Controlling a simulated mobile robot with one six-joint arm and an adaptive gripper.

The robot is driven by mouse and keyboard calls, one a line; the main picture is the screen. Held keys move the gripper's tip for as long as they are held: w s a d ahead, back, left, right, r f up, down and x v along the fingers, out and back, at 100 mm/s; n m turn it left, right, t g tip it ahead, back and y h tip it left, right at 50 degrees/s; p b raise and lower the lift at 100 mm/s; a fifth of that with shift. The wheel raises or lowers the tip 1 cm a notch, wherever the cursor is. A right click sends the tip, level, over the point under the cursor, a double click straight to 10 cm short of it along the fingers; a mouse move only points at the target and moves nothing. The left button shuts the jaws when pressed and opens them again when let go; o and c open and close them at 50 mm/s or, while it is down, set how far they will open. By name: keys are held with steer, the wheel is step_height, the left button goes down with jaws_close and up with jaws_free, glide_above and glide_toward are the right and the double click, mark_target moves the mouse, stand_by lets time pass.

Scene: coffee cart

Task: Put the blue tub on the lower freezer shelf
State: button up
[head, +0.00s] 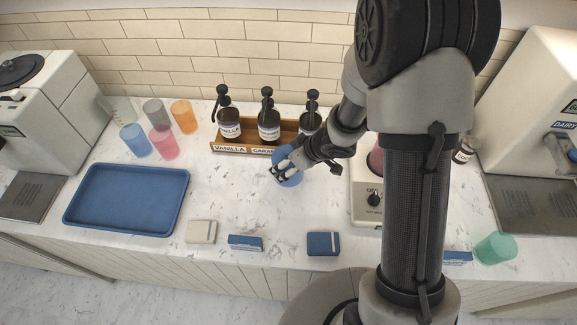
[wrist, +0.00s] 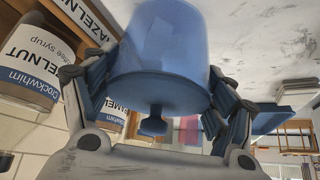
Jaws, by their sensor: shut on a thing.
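My gripper (head: 283,170) is shut on a blue, round, cup-like vessel (head: 292,181), in front of the syrup rack and close over the counter. I cannot tell whether its base touches the counter. In the wrist view the blue vessel (wrist: 160,40) fills the top middle, smooth and slightly see-through, between the two fingers of my gripper (wrist: 155,95). Whether it is the tub of the task I cannot tell for sure. No freezer or freezer shelf shows in either view.
A wooden rack (head: 245,150) with syrup pump bottles stands behind my gripper. Several coloured cups (head: 160,142) stand at the back left, with a blue tray (head: 126,200) before them. Small boxes (head: 323,244) line the front edge. A green cup (head: 495,248) is at right.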

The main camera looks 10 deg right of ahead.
steer(key=shift+w+f+b, duration=0.1)
steer(key=shift+f+b, duration=0.2)
steer(key=shift+f, duration=0.55)
steer(key=shift+f, duration=0.2)
steer(key=o, duration=1.4)
